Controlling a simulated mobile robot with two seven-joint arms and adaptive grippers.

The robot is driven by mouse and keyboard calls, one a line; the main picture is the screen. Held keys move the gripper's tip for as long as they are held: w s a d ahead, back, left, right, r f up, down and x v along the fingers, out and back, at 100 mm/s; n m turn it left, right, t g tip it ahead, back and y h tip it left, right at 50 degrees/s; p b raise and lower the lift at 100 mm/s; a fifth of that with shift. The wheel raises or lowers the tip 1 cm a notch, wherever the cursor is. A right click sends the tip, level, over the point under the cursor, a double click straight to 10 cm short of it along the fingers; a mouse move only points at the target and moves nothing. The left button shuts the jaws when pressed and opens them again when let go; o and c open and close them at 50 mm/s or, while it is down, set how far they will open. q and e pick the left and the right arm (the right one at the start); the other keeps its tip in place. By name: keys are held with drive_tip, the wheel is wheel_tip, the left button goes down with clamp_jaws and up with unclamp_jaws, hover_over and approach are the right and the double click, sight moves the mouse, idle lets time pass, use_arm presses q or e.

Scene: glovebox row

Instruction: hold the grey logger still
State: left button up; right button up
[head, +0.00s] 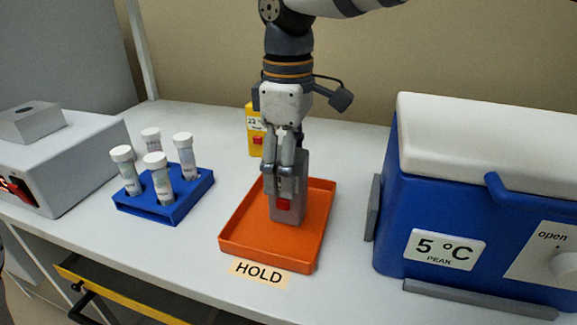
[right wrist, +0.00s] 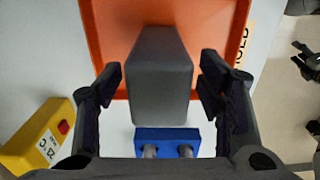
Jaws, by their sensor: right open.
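The grey logger (head: 290,215) is a tall block with a red patch low on its front. It stands upright in the orange tray (head: 235,245), behind the HOLD label (head: 259,273). My right gripper (head: 284,186) points down over the logger, with its fingers around the upper part. In the right wrist view the logger (right wrist: 160,85) lies between the fingers of the right gripper (right wrist: 161,82). A gap shows on each side, so the jaws are open and not closed on it. The logger's far side is hidden in the head view. My left gripper is not in view.
A yellow device (head: 256,140) stands behind the tray. A blue rack (head: 168,207) with several white-capped vials is at left, beside a grey machine (head: 75,155). A blue cooler (head: 400,190) with a white lid stands close at right. Bare table separates rack and tray.

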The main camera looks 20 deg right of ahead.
drive_tip(key=shift+f, duration=0.45)
drive_tip(key=c, duration=1.3)
drive_tip(key=shift+c, duration=0.2)
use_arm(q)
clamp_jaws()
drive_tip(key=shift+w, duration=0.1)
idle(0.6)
